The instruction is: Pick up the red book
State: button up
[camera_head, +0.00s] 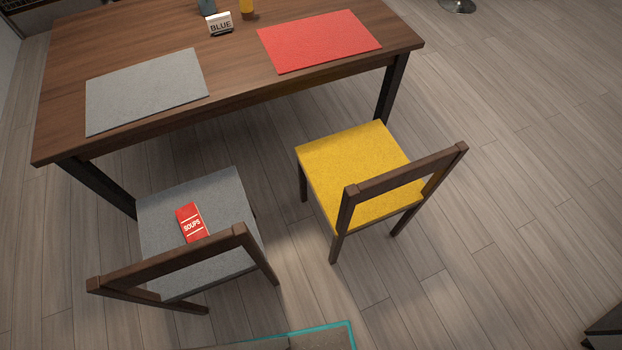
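A small red book (190,211) with white stripes and the word SOUPS on its cover lies flat on the grey seat of the left chair (224,193). The lower end of the book is close to the chair's backrest in this view. My gripper is not in view.
The left chair's brown backrest (165,263) faces me. A yellow chair (355,160) stands right.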

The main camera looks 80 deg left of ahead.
aim_at(193, 227)
jog(key=k, duration=1.95)
jog(key=u, duration=1.85)
jog(key=i, duration=0.5)
jog(key=u, duration=0.05)
